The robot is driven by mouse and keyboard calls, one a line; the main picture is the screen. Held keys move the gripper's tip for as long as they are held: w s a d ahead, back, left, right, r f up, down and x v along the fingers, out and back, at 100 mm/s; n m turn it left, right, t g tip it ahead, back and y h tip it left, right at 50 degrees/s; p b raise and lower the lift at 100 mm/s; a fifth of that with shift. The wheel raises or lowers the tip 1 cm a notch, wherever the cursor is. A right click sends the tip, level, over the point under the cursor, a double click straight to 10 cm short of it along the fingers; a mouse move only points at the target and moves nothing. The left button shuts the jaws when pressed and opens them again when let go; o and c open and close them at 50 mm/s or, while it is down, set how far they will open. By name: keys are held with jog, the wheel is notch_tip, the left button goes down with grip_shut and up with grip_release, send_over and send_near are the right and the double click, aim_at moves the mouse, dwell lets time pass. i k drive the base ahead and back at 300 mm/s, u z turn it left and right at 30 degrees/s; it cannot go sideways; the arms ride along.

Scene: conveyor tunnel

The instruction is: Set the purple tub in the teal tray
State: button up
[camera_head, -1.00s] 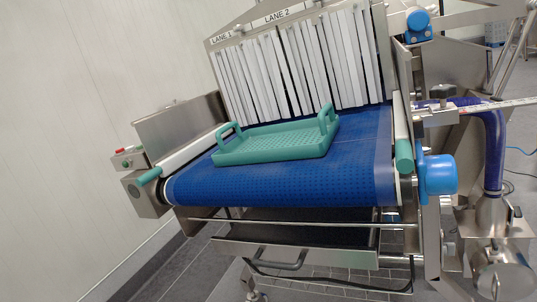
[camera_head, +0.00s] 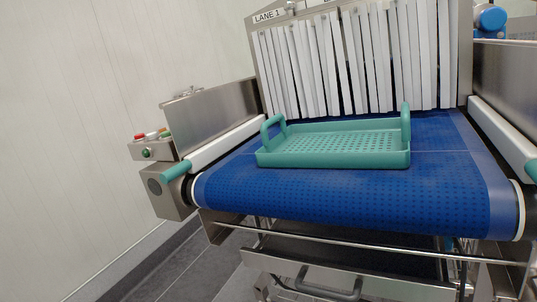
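The teal tray (camera_head: 335,158) lies on the blue conveyor belt, in front of the white strip curtain. It has a perforated floor, a low rim and a raised handle at its left and right ends. It looks empty. The purple tub is not seen in this view. My gripper is not in view, so whether it is open or holds anything does not show.
The blue belt (camera_head: 340,195) is bare in front of the tray. White curtain strips (camera_head: 350,60) hang behind it under a LANE 1 sign. White side rails (camera_head: 240,142) flank the belt. A control box with buttons (camera_head: 150,142) stands at left.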

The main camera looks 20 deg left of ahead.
aim_at(344, 157)
jog(key=u, duration=0.3)
jog(key=i, duration=1)
jog(key=z, duration=0.05)
